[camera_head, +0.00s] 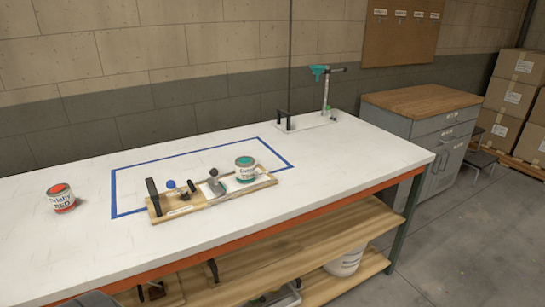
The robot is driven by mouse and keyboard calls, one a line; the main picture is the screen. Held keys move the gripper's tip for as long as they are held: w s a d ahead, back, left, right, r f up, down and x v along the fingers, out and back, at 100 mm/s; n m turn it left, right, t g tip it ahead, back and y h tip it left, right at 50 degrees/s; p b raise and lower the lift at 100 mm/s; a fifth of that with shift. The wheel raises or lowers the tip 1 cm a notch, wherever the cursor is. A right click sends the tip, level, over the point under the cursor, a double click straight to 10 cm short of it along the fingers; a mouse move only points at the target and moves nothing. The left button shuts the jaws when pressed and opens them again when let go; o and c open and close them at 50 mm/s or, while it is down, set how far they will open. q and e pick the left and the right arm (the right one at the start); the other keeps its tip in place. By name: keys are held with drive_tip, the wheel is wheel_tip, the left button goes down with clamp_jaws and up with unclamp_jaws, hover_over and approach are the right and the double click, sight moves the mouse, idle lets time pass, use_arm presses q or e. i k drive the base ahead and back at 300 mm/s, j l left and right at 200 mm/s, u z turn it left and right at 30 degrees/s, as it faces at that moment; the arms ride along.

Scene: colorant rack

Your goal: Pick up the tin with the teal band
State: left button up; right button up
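The tin with the teal lid and teal label lettering (245,173) stands upright at the right end of a low wooden rack (212,202) on the white workbench. A second tin with red markings (62,203) stands upright on the bench at the left, apart from the rack. Neither of my grippers shows in the head view, and nothing touches the teal tin from above.
Blue tape (113,190) outlines a rectangle around the rack's area. The rack also bears a black upright piece (153,198) and small knobbed items. A stand with a teal top (318,72) is at the back right. The white bench top (345,165) is clear at the right.

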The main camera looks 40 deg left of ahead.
sight(244, 166)
drive_tip(key=i+l+u, duration=0.1)
drive_tip(key=i+u, duration=0.35)
drive_tip(key=i+l+u, duration=0.2)
drive_tip(key=i+u, duration=0.3)
drive_tip(key=i+l+u, duration=0.25)
drive_tip(key=u, duration=0.2)
drive_tip(key=l, duration=0.1)
